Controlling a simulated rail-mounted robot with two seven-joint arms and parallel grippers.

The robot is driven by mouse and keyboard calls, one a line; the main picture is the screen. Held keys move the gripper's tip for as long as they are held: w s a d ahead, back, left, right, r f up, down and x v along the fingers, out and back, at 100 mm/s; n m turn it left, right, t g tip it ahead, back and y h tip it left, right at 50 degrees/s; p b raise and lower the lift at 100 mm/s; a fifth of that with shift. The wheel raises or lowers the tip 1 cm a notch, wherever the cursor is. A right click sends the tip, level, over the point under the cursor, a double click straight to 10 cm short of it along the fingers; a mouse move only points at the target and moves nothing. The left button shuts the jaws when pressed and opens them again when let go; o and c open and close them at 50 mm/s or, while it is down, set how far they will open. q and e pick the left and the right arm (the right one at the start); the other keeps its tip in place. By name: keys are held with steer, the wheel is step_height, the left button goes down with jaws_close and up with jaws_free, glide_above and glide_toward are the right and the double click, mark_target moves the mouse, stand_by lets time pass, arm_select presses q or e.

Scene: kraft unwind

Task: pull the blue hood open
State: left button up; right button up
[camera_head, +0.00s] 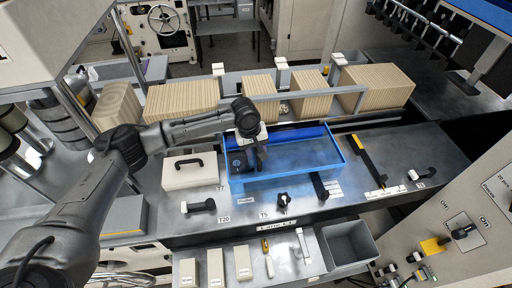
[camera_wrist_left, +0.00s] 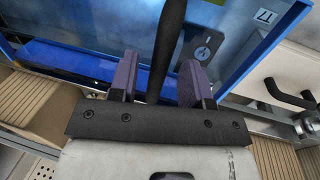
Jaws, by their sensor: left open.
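The blue hood (camera_head: 300,155) is a shallow blue-framed cover with a see-through panel, lying low on the grey bench in the head view. Its blue frame also shows in the left wrist view (camera_wrist_left: 65,58). My left gripper (camera_head: 258,158) reaches in from the left and hangs over the hood's left part. In the left wrist view its purple-padded fingers (camera_wrist_left: 158,72) stand apart, with a dark bar (camera_wrist_left: 170,40) running between them. I cannot tell whether the pads touch the bar. My right gripper is not in view.
A beige box with a black handle (camera_head: 193,170) stands left of the hood. Stacks of ribbed brown board (camera_head: 180,101) stand behind it. A black-and-yellow lever (camera_head: 369,161) is on the right. A grey bin (camera_head: 348,243) and small tools are in front.

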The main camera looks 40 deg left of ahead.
arm_select(q)
steer(key=shift+f, duration=0.15)
jaws_close()
stand_by(0.4)
